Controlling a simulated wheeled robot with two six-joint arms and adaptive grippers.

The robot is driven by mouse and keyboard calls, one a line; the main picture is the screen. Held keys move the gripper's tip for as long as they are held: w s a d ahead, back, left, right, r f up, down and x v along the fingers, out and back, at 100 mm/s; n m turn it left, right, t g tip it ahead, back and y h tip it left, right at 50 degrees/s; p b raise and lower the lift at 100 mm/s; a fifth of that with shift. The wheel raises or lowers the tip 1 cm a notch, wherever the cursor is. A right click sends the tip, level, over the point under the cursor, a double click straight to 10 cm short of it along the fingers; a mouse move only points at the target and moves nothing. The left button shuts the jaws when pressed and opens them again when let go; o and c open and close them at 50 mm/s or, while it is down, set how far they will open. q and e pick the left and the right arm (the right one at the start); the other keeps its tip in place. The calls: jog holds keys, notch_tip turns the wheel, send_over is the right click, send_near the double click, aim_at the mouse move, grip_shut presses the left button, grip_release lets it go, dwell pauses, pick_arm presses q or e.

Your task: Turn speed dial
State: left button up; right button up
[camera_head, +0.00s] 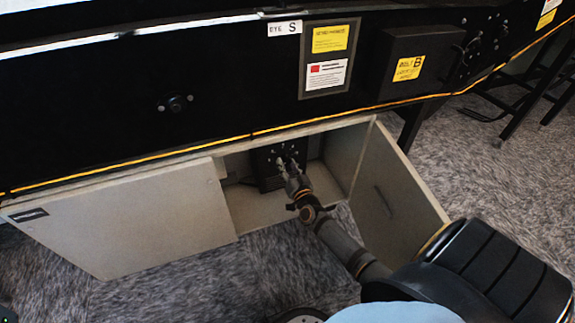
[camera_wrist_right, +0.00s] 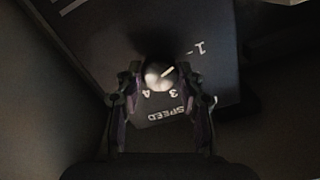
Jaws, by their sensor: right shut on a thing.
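The speed dial (camera_wrist_right: 160,75) is a pale round knob with a light pointer mark, on a dark panel lettered "SPEED" in the right wrist view. The digits 1, 3 and 4 show around it. The panel belongs to a black control box (camera_head: 268,178) inside the open cabinet in the head view. My right gripper (camera_head: 287,166) reaches into the cabinet to the front of this box. In the right wrist view my right gripper (camera_wrist_right: 160,82) has a finger on each side of the dial and is shut on it. My left gripper is not in view.
The cabinet (camera_head: 270,210) sits under a black machine frame (camera_head: 110,110). Its right door (camera_head: 395,185) stands open beside my right arm, and a pale left panel (camera_head: 125,220) covers the left part. A black box marked "BOLT B" (camera_head: 395,50) is above. Carpet lies in front.

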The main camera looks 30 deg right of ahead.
jog(key=shift+m, duration=2.1)
jog(key=o, duration=1.2)
jog(key=shift+c, duration=0.2)
jog(key=v, duration=1.2)
